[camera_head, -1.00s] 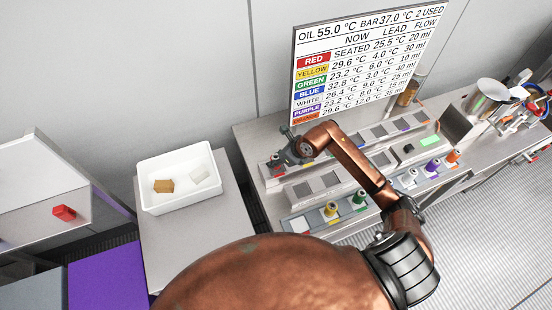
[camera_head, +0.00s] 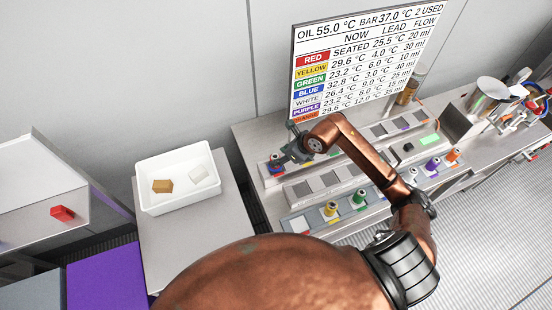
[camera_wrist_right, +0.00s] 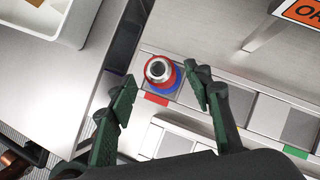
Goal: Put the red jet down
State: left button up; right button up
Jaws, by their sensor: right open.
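The red jet (camera_wrist_right: 160,70) has a silver top with a dark opening and a blue part beneath its red collar. In the right wrist view it stands on the rail by the red label (camera_wrist_right: 156,99). In the head view only a little of it shows under the gripper. My right gripper (camera_head: 283,161) is open. In the right wrist view its two green-padded fingers (camera_wrist_right: 163,92) are spread wide, one on each side of the jet, with gaps to it. My left gripper is out of view.
Yellow (camera_head: 331,209) and green (camera_head: 359,199) jets stand on the front rail (camera_head: 306,221), with white, purple and orange ones further right. A white tray (camera_head: 143,182) with two blocks stands left of the bench. A readings board (camera_head: 355,55) rises behind.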

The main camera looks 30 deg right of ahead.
jog(key=v, duration=0.7)
jog(key=shift+s+r+b, duration=0.2)
jog(key=shift+r+b, duration=0.05)
jog(key=shift+b, duration=0.15)
jog(key=shift+d, duration=0.1)
